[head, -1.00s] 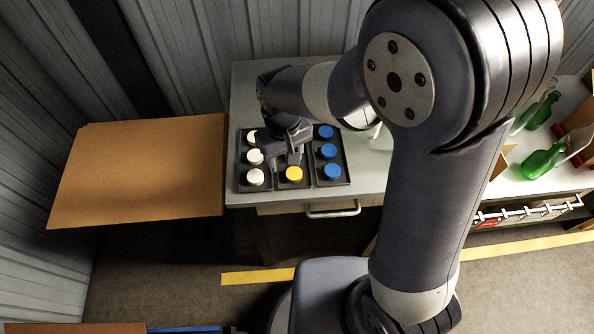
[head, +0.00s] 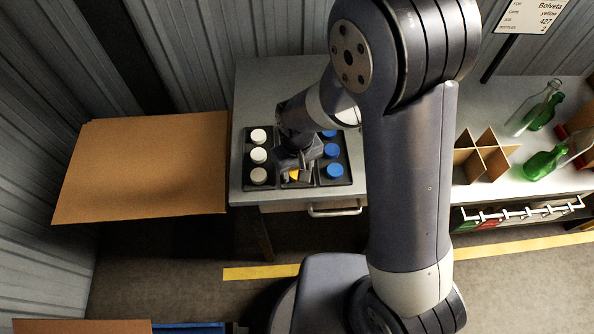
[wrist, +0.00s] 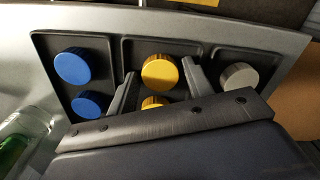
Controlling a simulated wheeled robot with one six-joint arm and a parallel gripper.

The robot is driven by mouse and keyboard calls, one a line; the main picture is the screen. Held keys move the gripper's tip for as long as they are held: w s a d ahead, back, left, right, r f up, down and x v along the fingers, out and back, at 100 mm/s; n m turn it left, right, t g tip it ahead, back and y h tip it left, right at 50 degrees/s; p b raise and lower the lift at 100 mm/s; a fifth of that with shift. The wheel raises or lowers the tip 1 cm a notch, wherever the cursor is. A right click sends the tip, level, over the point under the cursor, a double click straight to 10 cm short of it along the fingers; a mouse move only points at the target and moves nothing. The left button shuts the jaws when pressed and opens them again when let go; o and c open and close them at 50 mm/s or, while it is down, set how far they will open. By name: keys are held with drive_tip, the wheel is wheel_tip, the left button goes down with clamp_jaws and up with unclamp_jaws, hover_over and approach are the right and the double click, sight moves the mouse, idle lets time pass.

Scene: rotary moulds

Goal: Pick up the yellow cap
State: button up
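A yellow cap (wrist: 159,71) sits in the middle compartment of a dark tray (head: 241,182). In the head view only a small part of this yellow cap (head: 294,175) shows under my gripper (head: 298,171). A second yellow cap (wrist: 154,102) shows behind it in the wrist view, partly hidden by the gripper body. My gripper (wrist: 158,76) is open, with one finger on each side of the nearer yellow cap. I cannot tell whether the fingers touch it. White caps (head: 259,155) fill the left compartment and blue caps (head: 333,151) the right one.
The tray stands on a grey table (head: 245,100) with a drawer handle (head: 335,211). A brown board (head: 145,165) is at the left. A cardboard divider (head: 482,156), green bottles (head: 543,162) and a sign (head: 531,15) are at the right.

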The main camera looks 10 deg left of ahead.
sight(297, 172)
drive_tip(key=c, duration=0.7)
drive_tip(key=shift+r, duration=0.15)
wheel_tip(297, 172, up, 10)
drive_tip(key=shift+b, duration=0.4)
